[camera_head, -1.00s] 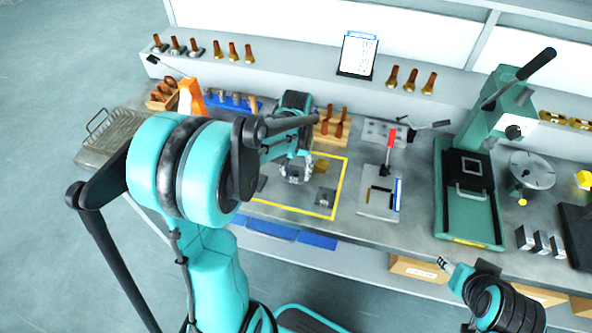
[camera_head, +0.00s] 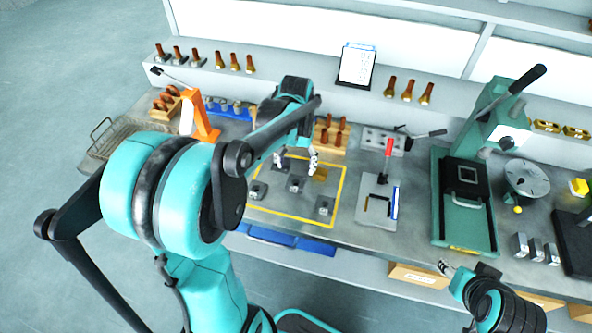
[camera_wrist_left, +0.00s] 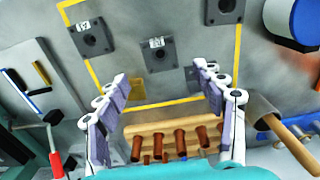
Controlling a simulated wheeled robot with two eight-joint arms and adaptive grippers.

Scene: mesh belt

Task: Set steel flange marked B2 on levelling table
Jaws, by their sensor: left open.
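Several dark square steel flanges with round centre holes lie inside a yellow outline on the bench: a left one (camera_head: 257,190), a middle one (camera_head: 296,184) and a right one (camera_head: 325,205). In the left wrist view, flanges with small white tags show at the upper left (camera_wrist_left: 92,38) and centre (camera_wrist_left: 158,54), another at the top (camera_wrist_left: 225,10). I cannot surely read which is B2. My left gripper (camera_head: 297,161) is open and empty above the outlined area; its fingers (camera_wrist_left: 161,72) are spread. A round grey plate (camera_head: 527,176), possibly the levelling table, stands at the right. My right gripper (camera_head: 446,267) is low at the bench front.
A wooden rack of brown-handled tools (camera_head: 331,134) stands behind the outline. An orange stand (camera_head: 205,118) is to its left. A red-handled clamp (camera_head: 379,190) and a green press (camera_head: 466,205) stand between the outline and the round plate. Blue trays (camera_head: 285,241) lie in front.

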